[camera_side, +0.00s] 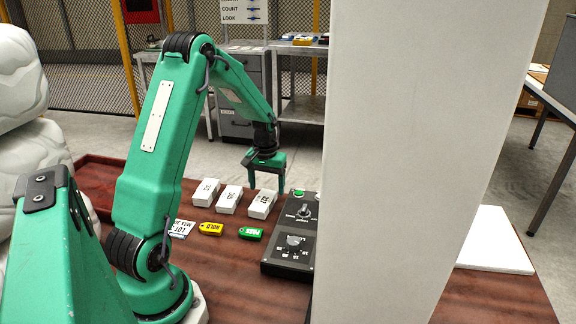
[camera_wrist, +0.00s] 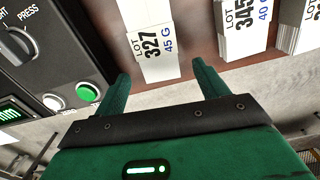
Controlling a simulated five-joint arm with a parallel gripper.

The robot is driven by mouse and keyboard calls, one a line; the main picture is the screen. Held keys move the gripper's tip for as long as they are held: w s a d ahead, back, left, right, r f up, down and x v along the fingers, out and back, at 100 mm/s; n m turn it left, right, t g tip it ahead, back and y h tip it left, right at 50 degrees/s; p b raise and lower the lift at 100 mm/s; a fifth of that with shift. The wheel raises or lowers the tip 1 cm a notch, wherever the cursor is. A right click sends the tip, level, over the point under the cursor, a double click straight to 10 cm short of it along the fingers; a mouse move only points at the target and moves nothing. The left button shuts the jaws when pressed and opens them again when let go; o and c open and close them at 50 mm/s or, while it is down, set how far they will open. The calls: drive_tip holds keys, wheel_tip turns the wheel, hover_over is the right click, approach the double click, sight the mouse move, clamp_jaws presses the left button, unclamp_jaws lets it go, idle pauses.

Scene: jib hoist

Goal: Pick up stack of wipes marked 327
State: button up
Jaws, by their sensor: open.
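The white stack of wipes marked LOT 327, 45 G (camera_wrist: 155,48) is at the upper middle of the wrist view, its printed label facing the camera. By its place beside the control panel, it is the rightmost of three white stacks (camera_side: 261,205) in the side view. My gripper (camera_side: 267,186) is open, pointing down, above and just behind that stack in the side picture. In the wrist view my gripper (camera_wrist: 160,73) has its two green fingertips apart at the stack's lower end, one toward each side.
A stack marked 345 (camera_wrist: 243,28) stands beside it. A black control panel (camera_side: 287,248) with knobs is close on the other side. A yellow HOLD tag (camera_side: 210,229) and green PASS tag (camera_side: 250,234) lie in front. A white pillar (camera_side: 410,150) hides the table's right part.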

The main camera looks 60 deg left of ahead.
drive_tip(key=shift+f, duration=1.3)
drive_tip(key=c, duration=1.1)
drive_tip(key=shift+r, duration=0.15)
drive_tip(key=shift+r, duration=0.6)
drive_tip(key=r, duration=0.3)
drive_tip(key=shift+w+d+r, duration=0.1)
drive_tip(key=shift+d, duration=0.25)
drive_tip(key=d+r, duration=0.6)
drive_tip(key=d, duration=0.5)
drive_tip(key=shift+w+r, duration=0.2)
drive_tip(key=shift+w, duration=0.05)
